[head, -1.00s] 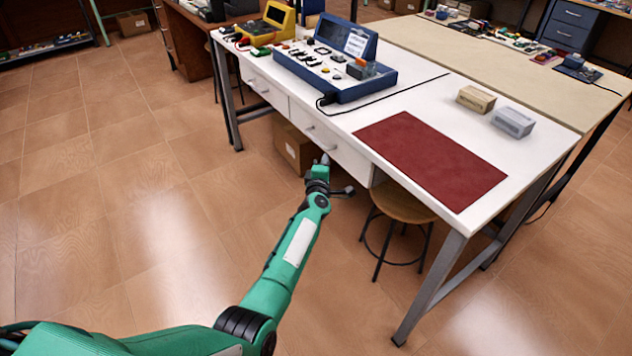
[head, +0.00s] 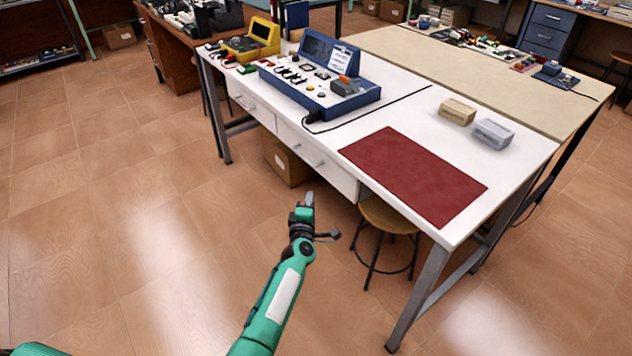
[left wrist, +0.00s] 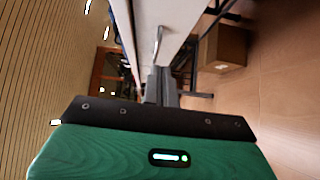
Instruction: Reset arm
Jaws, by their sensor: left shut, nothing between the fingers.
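My left gripper (head: 309,199) is in the lower middle of the head view, at the end of my green arm. It is shut and empty, in front of the white table's drawers and below the tabletop. In the left wrist view its shut fingers (left wrist: 161,86) point toward the drawer front and a drawer handle (left wrist: 158,42). I see no contact with the table. My right gripper is not in view.
The white table (head: 404,106) carries a dark red mat (head: 412,175), a blue instrument panel (head: 345,103), a yellow device (head: 262,40), and tan (head: 457,111) and grey (head: 492,133) boxes. A stool (head: 388,214) and a cardboard box (head: 285,160) are underneath. Floor at left is clear.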

